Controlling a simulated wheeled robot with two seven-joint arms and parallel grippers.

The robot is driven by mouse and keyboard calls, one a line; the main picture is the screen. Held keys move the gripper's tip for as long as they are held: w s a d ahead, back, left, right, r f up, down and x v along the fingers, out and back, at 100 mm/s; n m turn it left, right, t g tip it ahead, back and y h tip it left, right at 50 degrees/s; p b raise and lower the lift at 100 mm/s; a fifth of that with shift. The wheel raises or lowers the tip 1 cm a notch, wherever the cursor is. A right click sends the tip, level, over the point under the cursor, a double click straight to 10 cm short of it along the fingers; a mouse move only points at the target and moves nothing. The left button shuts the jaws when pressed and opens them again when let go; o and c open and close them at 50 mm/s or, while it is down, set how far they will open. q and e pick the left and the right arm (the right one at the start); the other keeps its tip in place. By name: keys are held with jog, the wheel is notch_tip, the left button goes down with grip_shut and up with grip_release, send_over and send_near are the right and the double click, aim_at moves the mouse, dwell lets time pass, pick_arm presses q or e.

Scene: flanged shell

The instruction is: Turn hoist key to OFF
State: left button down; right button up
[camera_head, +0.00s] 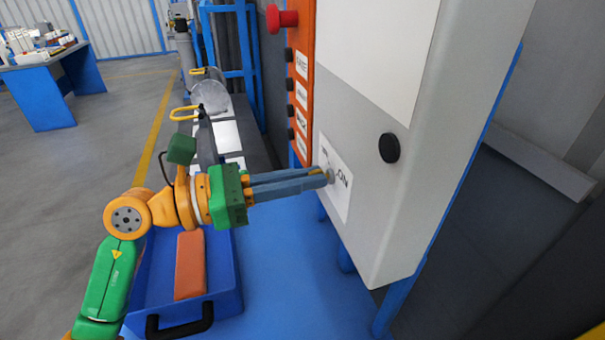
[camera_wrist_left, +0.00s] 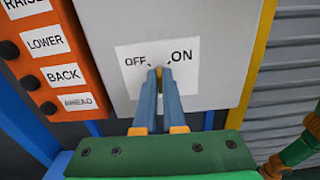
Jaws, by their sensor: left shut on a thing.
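The hoist key (camera_wrist_left: 158,72) sits on the white OFF/ON label plate (camera_wrist_left: 195,85) on the grey control box (camera_head: 370,225). My left gripper (camera_head: 328,175) reaches in from the left with its two long blue-grey fingers shut on the key at the plate. In the left wrist view the fingertips (camera_wrist_left: 158,70) meet the key between the words OFF, on the left, and ON, on the right. The fingers hide most of the key, so I cannot tell which word it points to. My right gripper is not in view.
An orange panel (camera_head: 299,70) with black buttons and a red knob (camera_head: 281,18) stands left of the key. A black round button (camera_head: 389,148) is on the box to its right. A blue tray (camera_head: 228,275) with an orange block (camera_head: 190,265) lies below my left arm.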

pick_arm(q)
jog(key=shift+w+a+r+n+p, duration=0.1)
jog(key=shift+n+p, duration=1.15)
jog(key=shift+n, duration=1)
jog(key=shift+w+n+p, duration=0.1)
jog(key=shift+n+p, duration=1.15)
jog(key=shift+n, duration=1)
jog(key=c, duration=1)
grip_release()
jog(key=shift+f, duration=0.2)
